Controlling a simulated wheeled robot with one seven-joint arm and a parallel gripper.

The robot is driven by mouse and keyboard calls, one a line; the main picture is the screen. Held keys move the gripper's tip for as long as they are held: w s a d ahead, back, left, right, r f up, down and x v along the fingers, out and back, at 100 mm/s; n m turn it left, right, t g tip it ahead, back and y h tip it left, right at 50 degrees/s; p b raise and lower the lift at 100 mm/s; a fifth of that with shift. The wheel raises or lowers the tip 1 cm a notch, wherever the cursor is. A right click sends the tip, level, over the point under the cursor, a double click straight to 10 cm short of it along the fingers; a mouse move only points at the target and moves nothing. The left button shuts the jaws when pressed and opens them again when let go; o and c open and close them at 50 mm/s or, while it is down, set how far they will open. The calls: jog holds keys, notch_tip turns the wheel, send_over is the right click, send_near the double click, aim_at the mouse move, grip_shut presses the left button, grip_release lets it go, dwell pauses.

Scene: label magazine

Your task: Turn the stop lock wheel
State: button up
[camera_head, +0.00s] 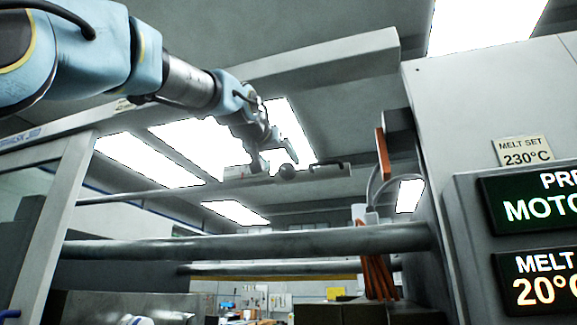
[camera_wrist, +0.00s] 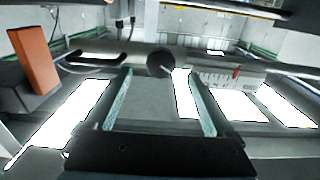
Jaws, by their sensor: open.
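A small dark round knob, which looks like the stop lock wheel (camera_head: 288,172), sits on a pale horizontal bar (camera_head: 245,176) in the head view. It also shows in the wrist view (camera_wrist: 160,63) as a dark round end, between and just beyond my fingertips. My gripper (camera_head: 274,155) is at the bar, its fingers on either side of the knob as seen in the head view. In the wrist view my gripper (camera_wrist: 155,74) is open with nothing clearly held. I cannot tell whether a finger touches the knob.
Thick steel tie bars (camera_head: 250,243) cross below the bar. An orange block (camera_head: 382,154) stands to the right, also in the wrist view (camera_wrist: 35,58). A grey cabinet (camera_head: 440,110) with displays stands at right. A grey beam (camera_head: 320,60) runs overhead.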

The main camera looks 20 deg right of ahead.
aim_at(285, 170)
jog(key=p+x, duration=0.2)
jog(key=x, duration=0.4)
jog(key=shift+a, duration=0.1)
jog(key=c, duration=1.4)
